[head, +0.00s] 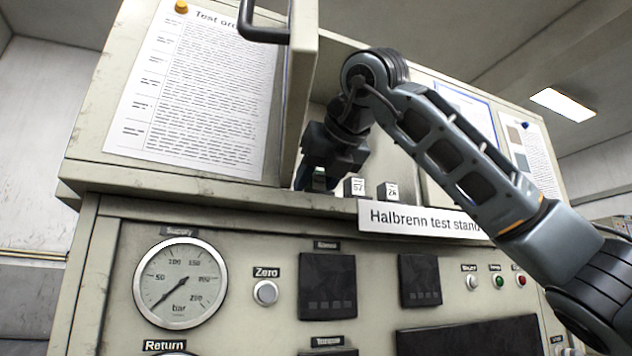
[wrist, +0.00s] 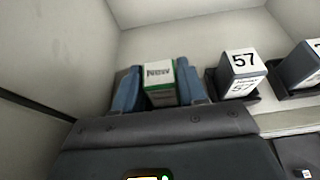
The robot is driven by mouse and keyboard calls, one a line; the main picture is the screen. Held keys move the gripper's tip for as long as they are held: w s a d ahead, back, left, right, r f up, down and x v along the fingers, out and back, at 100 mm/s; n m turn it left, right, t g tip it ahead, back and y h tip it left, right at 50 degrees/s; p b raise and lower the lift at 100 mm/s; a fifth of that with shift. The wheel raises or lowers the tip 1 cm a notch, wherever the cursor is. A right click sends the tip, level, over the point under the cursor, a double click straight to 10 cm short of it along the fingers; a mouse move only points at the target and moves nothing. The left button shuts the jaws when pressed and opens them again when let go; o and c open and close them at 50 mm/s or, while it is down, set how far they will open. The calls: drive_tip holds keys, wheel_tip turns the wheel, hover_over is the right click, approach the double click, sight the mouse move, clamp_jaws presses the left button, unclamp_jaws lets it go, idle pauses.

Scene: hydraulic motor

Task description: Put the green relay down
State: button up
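The green relay (wrist: 160,84) has a white label on its face and green edges. In the wrist view it sits between the two blue fingers of my gripper (wrist: 160,92), with a finger close against each side. My gripper (head: 319,180) shows in the head view inside the open cabinet compartment, at its left part, low over the shelf edge. The relay is almost wholly hidden there by the gripper and the shelf lip. I cannot tell whether its underside touches the shelf.
A relay marked 57 (wrist: 242,70) stands in a dark holder right of my gripper, with another numbered relay (wrist: 302,65) further right. The open cabinet door (head: 300,90) is close on the left. Pale compartment walls enclose the space.

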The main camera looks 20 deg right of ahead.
drive_tip(key=shift+o, duration=1.4)
drive_tip(key=shift+w+d+f, duration=0.1)
drive_tip(key=shift+d+f, duration=0.05)
drive_tip(key=shift+f, duration=0.55)
drive_tip(key=shift+r, duration=0.1)
drive_tip(key=shift+r+p, duration=0.6)
drive_tip(key=shift+p, duration=0.15)
drive_tip(key=b+v, duration=0.3)
drive_tip(key=v, duration=0.9)
drive_tip(key=shift+r, duration=0.35)
